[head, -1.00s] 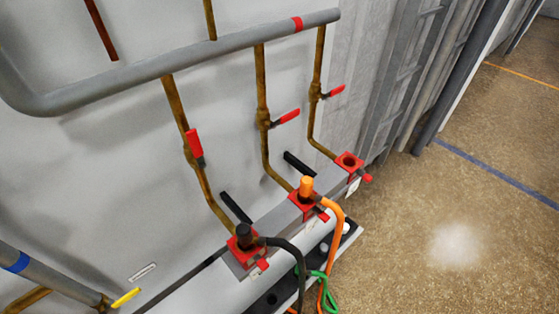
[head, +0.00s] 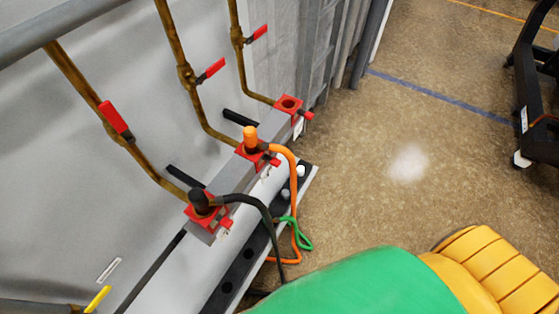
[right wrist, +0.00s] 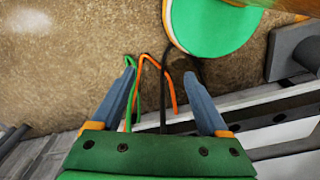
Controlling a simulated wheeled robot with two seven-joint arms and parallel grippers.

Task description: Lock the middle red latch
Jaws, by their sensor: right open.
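The middle red socket block (head: 252,155) sits on the grey ledge in the head view, with an orange plug (head: 250,134) upright in it. Its small red latch (head: 273,161) sticks out at the block's front right. The near block (head: 206,213) holds a black plug (head: 199,198). The far block (head: 289,104) looks empty. My right gripper (right wrist: 159,69) is open and empty in the right wrist view, its two blue-grey fingers apart. The cables show beyond and between them; the red latch is not visible there. My left gripper is out of view.
An orange cable (head: 294,190), a black cable (head: 263,212) and a green cable (head: 304,241) hang off the ledge's front. Brass pipes with red valve handles (head: 211,69) run down the wall behind. Open brown floor (head: 420,200) lies to the right, with a black wheeled stand (head: 535,90).

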